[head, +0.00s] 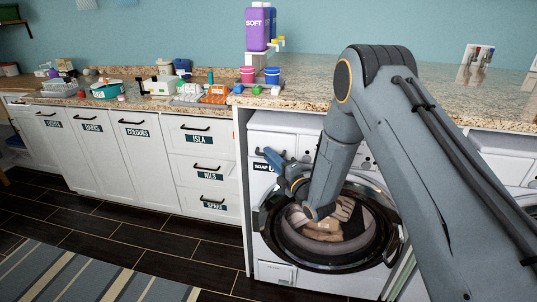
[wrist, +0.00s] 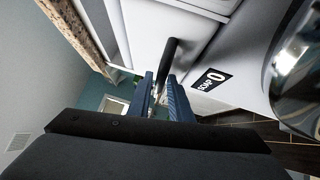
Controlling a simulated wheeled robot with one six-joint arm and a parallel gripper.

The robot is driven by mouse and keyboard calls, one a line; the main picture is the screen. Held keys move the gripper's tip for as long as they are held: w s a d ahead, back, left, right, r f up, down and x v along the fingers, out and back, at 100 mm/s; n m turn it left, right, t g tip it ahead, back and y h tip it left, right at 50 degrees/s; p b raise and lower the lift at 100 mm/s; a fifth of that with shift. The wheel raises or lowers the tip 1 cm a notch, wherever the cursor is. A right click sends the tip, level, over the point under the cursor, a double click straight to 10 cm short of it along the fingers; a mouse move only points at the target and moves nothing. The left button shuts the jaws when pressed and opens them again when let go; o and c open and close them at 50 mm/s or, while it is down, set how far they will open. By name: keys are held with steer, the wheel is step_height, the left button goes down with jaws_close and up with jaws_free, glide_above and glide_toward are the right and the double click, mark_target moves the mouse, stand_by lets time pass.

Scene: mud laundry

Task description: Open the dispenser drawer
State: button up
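The dispenser drawer (head: 258,166) is a white front at the upper left of the washing machine, with a black SOAP label. It appears flush with the machine. In the wrist view the drawer front shows beside the SOAP label (wrist: 211,80), and its black bar handle (wrist: 170,55) sticks out. My gripper (head: 277,160) is at the handle. In the wrist view its two blue fingers (wrist: 161,77) stand apart, with the lower end of the handle between their tips. I cannot tell whether they press on it.
The machine's round door (head: 268,225) is below my gripper, with tan cloth behind it. Purple SOFT bottle (head: 257,28) stands on a stand above the granite counter (head: 330,75). White labelled cabinets (head: 95,145) stand left. The dark floor (head: 150,235) in front is clear beside a striped rug (head: 70,280).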

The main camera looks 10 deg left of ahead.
steer(key=shift+w+a+r, duration=0.1)
steer(key=shift+w+a, duration=0.35)
steer(key=shift+w, duration=0.05)
jaws_close()
